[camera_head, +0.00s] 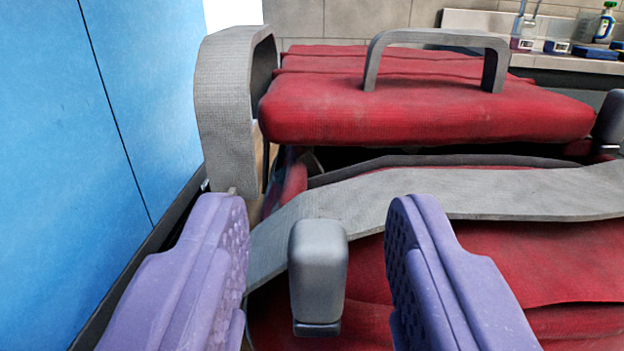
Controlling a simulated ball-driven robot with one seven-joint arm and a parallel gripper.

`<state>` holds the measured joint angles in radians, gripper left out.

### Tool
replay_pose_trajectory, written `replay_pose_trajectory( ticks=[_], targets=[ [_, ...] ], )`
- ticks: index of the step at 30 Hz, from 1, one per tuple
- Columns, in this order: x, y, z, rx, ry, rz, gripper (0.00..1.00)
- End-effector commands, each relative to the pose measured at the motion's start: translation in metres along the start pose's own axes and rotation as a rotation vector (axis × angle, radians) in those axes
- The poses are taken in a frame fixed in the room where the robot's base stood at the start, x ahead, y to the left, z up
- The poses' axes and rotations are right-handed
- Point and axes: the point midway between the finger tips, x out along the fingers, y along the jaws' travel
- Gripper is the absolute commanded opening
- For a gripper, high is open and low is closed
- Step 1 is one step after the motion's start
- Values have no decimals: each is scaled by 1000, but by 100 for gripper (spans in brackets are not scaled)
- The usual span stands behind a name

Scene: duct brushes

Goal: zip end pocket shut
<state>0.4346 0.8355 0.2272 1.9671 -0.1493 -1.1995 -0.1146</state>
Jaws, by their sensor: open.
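A red fabric bag (420,110) with grey straps fills the middle and right. Its front end pocket (450,260) is a red panel low in the view. A dark gap shows under the bag's top flap, above a wide grey strap (420,195) that crosses the front. A grey block-like pull tab (318,265) hangs in front of the strap. My gripper (320,225) has purple ridged fingers, open, one on each side of the tab with space on both sides. The zip's teeth cannot be made out.
A blue panel (80,150) stands close on the left. A grey handle loop (225,110) rises at the bag's left end and another handle (440,38) arches on top. A second dark grey tab (610,120) is at the right edge. A counter with bottles (605,22) is behind.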

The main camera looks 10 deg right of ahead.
Motion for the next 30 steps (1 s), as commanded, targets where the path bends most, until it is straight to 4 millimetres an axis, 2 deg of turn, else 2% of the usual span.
replay_pose_trajectory(
  ticks=[4, 13, 14, 19, 26, 30],
  targets=[
    [17, 0, 2, 0, 0, 0, 44],
    [21, 0, 0, 0, 0, 0, 44],
    [21, 0, 0, 0, 0, 0, 39],
    [21, 0, 0, 0, -1, 0, 0],
    [21, 0, 0, 0, -1, 0, 0],
    [21, 11, 0, -2, -1, 2, 0]
  ],
)
